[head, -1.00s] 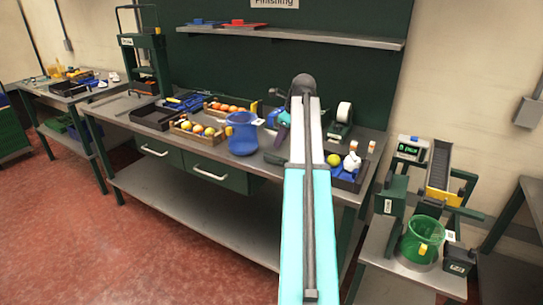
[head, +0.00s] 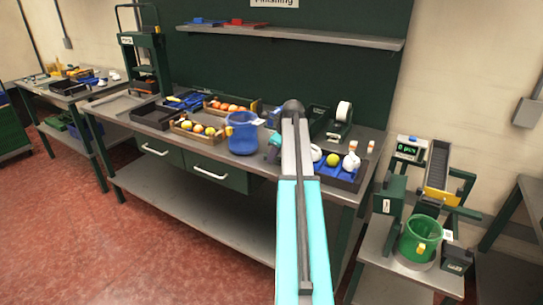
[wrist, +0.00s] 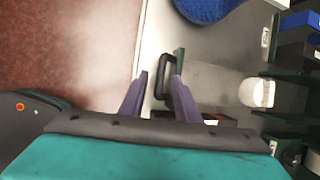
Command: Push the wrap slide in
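In the wrist view a black loop handle (wrist: 161,82) stands on a narrow dark green plate (wrist: 179,66), which looks like the wrap slide. My gripper (wrist: 160,76) is open, with its two purple fingers either side of the handle. I cannot tell whether either finger touches it. In the head view my arm hides the slide and most of the gripper. A green wrap stand with a white roll (head: 343,111) stands just right of the arm on the bench.
A blue bucket (head: 242,133) stands left of the gripper and shows in the wrist view (wrist: 205,8). A dark tray (head: 345,181) with a yellow fruit (head: 333,160) and white pieces lies to the right. Crates of fruit (head: 230,106) are further left. A shelf (head: 300,37) hangs above.

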